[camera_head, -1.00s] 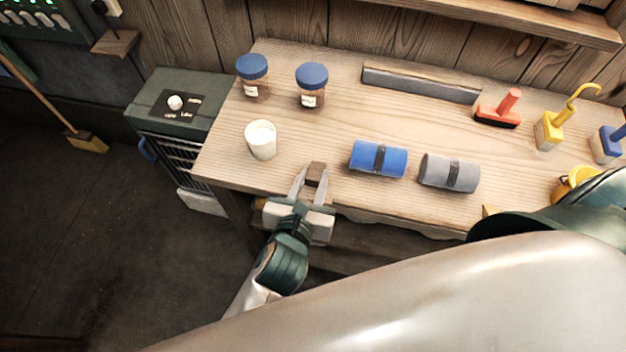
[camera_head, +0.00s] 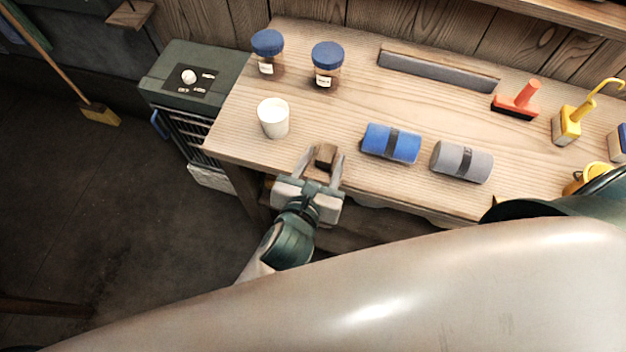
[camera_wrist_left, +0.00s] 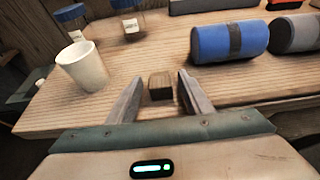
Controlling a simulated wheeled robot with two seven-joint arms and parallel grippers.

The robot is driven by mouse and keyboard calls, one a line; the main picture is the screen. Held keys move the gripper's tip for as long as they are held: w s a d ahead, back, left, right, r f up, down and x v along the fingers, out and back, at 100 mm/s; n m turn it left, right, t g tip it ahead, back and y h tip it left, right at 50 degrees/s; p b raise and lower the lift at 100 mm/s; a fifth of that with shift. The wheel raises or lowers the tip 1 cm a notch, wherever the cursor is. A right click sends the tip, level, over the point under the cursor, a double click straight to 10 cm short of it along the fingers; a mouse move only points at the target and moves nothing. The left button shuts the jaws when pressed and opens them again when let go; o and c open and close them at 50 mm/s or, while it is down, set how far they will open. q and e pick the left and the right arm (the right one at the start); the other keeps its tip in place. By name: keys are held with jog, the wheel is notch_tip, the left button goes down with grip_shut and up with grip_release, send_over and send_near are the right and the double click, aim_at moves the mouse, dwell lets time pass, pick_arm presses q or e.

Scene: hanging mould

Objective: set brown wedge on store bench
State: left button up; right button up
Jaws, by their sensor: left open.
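A small brown wedge (camera_head: 325,156) rests on the wooden bench (camera_head: 330,110) near its front edge. In the left wrist view the wedge (camera_wrist_left: 160,86) sits between the two fingers, with a gap on each side. My left gripper (camera_head: 324,158) is open around it at the front edge of the bench; its fingers also show in the left wrist view (camera_wrist_left: 160,92). My right gripper is not seen.
A white cup (camera_head: 273,118) stands left of the wedge. Blue (camera_head: 391,143) and grey (camera_head: 461,161) rolls lie to the right. Two blue-lidded jars (camera_head: 327,66) (camera_head: 268,52), a grey bar (camera_head: 437,70) and stamp-like tools (camera_head: 516,101) stand farther back.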

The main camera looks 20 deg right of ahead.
pick_arm(q)
jog(key=b+v, duration=0.2)
jog(key=v, duration=0.9)
jog(key=shift+a, duration=0.15)
jog(key=shift+s+r, duration=0.1)
